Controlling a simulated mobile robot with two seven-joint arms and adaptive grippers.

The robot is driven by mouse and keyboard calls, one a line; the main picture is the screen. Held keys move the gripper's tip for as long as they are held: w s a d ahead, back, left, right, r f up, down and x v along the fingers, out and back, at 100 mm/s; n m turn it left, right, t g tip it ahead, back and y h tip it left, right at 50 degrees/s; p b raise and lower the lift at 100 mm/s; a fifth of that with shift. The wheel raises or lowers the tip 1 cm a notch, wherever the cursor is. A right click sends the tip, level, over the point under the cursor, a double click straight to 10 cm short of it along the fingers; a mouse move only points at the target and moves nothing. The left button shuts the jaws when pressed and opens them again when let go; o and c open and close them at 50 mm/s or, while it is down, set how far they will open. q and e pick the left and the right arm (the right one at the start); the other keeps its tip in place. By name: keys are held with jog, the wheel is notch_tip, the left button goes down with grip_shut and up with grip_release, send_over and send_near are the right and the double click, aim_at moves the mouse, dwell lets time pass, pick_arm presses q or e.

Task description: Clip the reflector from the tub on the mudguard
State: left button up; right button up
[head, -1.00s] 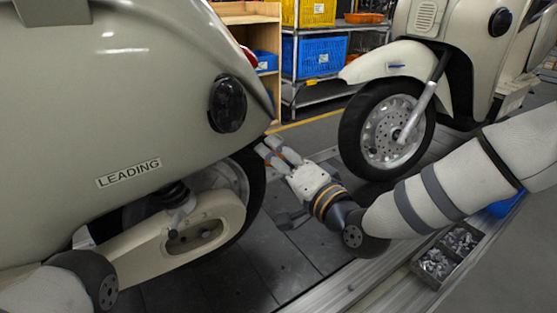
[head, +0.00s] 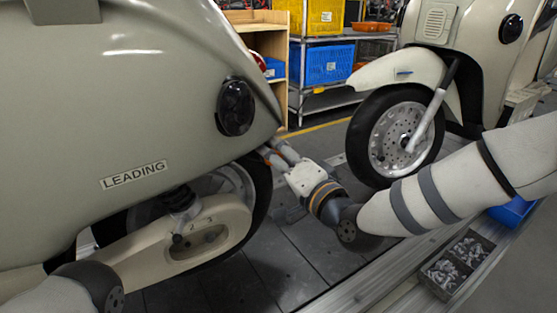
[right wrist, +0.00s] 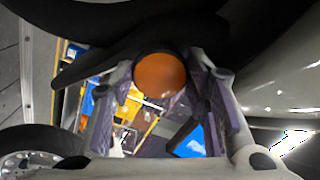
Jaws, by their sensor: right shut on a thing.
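An orange round reflector (right wrist: 160,75) sits between the fingers of my right gripper (right wrist: 162,88), which is shut on it. In the head view the right gripper (head: 270,152) reaches under the tail of the scooter marked LEADING (head: 150,100), just above its rear wheel. The fingertips are partly hidden there. In the right wrist view a dark curved part, seemingly the mudguard (right wrist: 125,45), lies right behind the reflector; I cannot tell whether they touch. My left gripper is out of view; only part of that arm shows at lower left.
A second scooter (head: 400,70) stands behind, its front wheel right of my right gripper. A parts tray with two compartments (head: 440,290) and a blue tub (head: 512,212) lie at right. Shelving with crates (head: 328,62) stands at the back. The slat floor (head: 270,270) below is clear.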

jog(key=shift+w+a, duration=0.1)
dwell(0.7)
jog(key=o, duration=1)
